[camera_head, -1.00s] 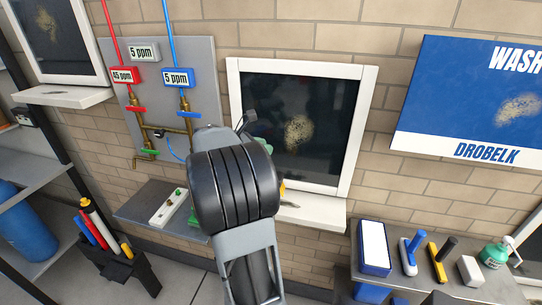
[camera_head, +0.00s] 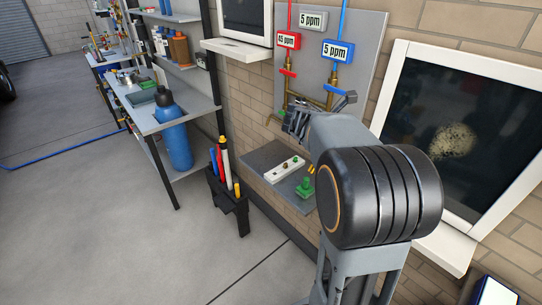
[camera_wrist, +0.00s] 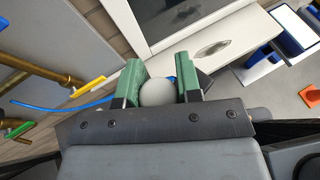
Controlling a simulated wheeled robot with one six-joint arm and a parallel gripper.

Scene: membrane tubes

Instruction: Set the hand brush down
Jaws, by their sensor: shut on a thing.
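My gripper (camera_head: 318,112) is raised in front of the grey pipe panel in the head view. In the wrist view my gripper's green-padded fingers (camera_wrist: 157,90) are closed on both sides of a pale, rounded piece (camera_wrist: 157,93), which I take to be the end of the hand brush. A bit of blue shows beside the right finger. The rest of the held thing is hidden, and I cannot make out its bristles.
A grey shelf (camera_head: 262,157) under the panel bears a white strip (camera_head: 281,168) and a green fitting (camera_head: 305,187). Brass pipes (camera_wrist: 30,70) are close on the left in the wrist view.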

